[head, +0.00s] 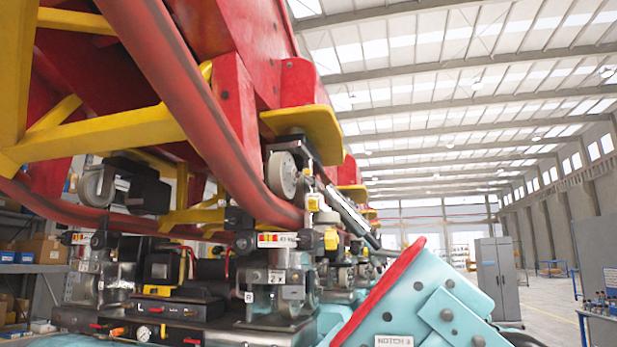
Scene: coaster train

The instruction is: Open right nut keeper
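I cannot tell for certain which part is the right nut keeper. A wheel assembly with a pale round wheel (283,174) sits under the red coaster car (245,95), right of centre. Below it is a white-and-red label (278,240) beside a yellow block (331,239). A metal block marked "R" (249,297) stands lower down, with metal fittings around it. Another pale wheel (97,187) with a dark housing is on the left. Neither of my grippers is in view.
A thick red tube (190,95) and yellow beams (100,135) hang overhead. A bench with red handles and a gauge (143,332) is lower left. Grey cabinets (497,275) and open floor lie beyond.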

